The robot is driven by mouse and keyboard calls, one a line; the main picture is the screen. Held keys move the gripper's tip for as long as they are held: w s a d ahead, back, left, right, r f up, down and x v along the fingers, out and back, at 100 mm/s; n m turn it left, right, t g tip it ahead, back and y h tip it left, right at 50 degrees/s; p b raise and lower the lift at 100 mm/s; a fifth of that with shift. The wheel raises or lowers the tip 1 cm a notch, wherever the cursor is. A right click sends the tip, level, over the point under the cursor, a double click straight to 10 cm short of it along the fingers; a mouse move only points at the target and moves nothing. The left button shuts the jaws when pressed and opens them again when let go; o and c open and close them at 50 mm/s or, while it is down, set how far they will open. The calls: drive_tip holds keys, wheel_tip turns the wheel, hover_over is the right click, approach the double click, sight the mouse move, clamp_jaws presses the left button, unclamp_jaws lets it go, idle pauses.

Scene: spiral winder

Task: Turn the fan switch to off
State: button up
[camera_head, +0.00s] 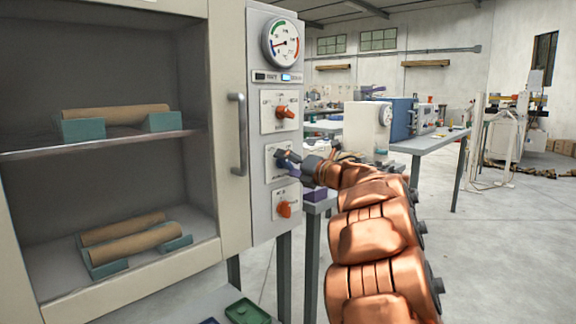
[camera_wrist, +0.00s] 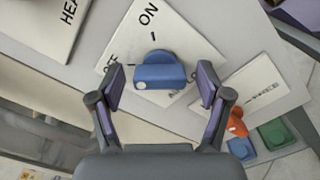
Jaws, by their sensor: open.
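The fan switch (camera_wrist: 160,69) is a blue knob on a white plate (camera_wrist: 195,38) with ON and OFF printed on it. A white dot shows at the knob's lower left end in the wrist view. The knob (camera_head: 281,161) is the middle one on the cabinet's control panel in the head view, partly hidden by my gripper (camera_head: 292,157). In the wrist view my gripper (camera_wrist: 160,86) is open, with one finger on each side of the knob. A gap shows on both sides, and I cannot tell whether either finger touches it.
An orange knob (camera_head: 285,112) is above and another (camera_head: 284,209) below. A gauge (camera_head: 283,43) tops the panel. The cabinet's door handle (camera_head: 238,134) stands out to the left, near open shelves with rolls. A green tray (camera_head: 247,312) lies below.

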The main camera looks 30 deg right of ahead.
drive_tip(key=v, duration=1.2)
idle(0.5)
wheel_tip(320, 180, up, 14)
drive_tip(key=s+d+m+g+h+p, duration=0.2)
drive_tip(key=m+g+h+p, duration=0.1)
drive_tip(key=m+h+p, duration=1.35)
drive_tip(key=s+a+f+m+g+y+p, duration=0.5)
drive_tip(key=s+a+f+m+g+p, duration=0.1)
drive_tip(key=s+a, duration=0.45)
drive_tip(key=s+a+f+m+g+y+p, duration=0.5)
drive_tip(key=s+a+f+m+g+p, duration=0.15)
drive_tip(key=s+a, duration=0.45)
drive_tip(key=s+a+g+y+p, duration=0.2)
drive_tip(key=s+a+g+p, duration=0.2)
drive_tip(key=s+a, duration=0.7)
drive_tip(key=shift+s+a+r, duration=0.3)
drive_tip(key=shift+s+r, duration=0.05)
drive_tip(key=shift+s, duration=0.5)
